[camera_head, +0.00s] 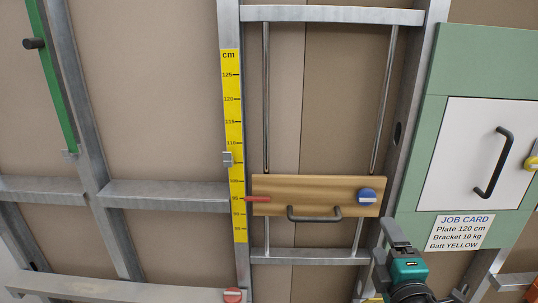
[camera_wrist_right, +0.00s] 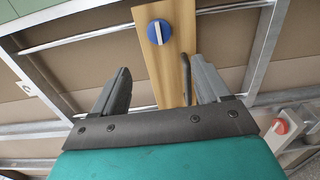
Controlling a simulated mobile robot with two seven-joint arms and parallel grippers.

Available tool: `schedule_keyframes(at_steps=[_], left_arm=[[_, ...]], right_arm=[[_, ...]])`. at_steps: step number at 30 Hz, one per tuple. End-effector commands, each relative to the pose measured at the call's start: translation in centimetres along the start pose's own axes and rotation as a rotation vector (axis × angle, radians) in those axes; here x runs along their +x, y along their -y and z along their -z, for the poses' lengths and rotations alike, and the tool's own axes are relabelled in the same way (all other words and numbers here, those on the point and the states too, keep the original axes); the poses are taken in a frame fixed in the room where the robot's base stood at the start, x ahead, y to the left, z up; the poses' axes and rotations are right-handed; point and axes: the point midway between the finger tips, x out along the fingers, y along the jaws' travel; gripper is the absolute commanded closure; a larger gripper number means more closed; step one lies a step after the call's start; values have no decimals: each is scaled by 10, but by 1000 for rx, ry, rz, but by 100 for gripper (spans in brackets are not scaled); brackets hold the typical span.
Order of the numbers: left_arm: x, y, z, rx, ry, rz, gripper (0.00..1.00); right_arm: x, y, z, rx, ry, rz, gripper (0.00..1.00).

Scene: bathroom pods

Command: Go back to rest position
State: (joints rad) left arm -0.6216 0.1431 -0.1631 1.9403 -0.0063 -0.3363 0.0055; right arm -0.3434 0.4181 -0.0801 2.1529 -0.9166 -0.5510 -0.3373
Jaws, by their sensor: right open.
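My right gripper (camera_head: 385,243) is at the lower middle right in the head view, just below and right of the wooden plate (camera_head: 300,189). Its fingers are apart with nothing between them, as the right wrist view (camera_wrist_right: 160,78) also shows. The plate sits on two vertical rods, with a dark handle (camera_head: 314,217) at its lower edge and a blue knob (camera_head: 367,196) at its right. The plate and blue knob (camera_wrist_right: 158,32) also show in the wrist view, apart from the fingers. My left gripper is out of view.
A yellow cm scale (camera_head: 233,120) stands left of the plate; the plate's red pointer (camera_head: 257,199) is near 95. A white door (camera_head: 475,150) with a black handle is right, above a job card (camera_head: 460,231). Metal studs and rails frame the wall. A red knob (camera_head: 232,295) is low.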

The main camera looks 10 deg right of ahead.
Motion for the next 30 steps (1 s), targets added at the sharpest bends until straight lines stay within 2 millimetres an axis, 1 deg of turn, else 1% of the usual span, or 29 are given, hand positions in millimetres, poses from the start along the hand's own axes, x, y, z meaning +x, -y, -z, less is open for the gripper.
schedule_keyframes(at_steps=[2,5,6,8,9,10,12,15,18,21,30], left_arm=[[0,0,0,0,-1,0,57],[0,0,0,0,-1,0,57],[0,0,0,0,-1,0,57],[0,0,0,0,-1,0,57],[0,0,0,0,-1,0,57],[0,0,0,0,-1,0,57],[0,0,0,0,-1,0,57],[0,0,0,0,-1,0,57],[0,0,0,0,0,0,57],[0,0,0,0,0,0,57],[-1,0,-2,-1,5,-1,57]], right_arm=[[-5,18,4,57,-10,50,25],[-20,60,16,231,-34,178,25],[-29,82,24,331,-39,246,25],[-48,114,37,498,-41,354,25],[-61,134,46,613,-36,423,25],[-72,148,53,696,-27,473,25],[-96,175,68,885,0,574,25],[-126,202,87,1110,50,682,25],[-145,216,98,1262,94,746,25],[-154,222,104,1338,117,773,25],[-155,223,105,1351,121,778,25]])
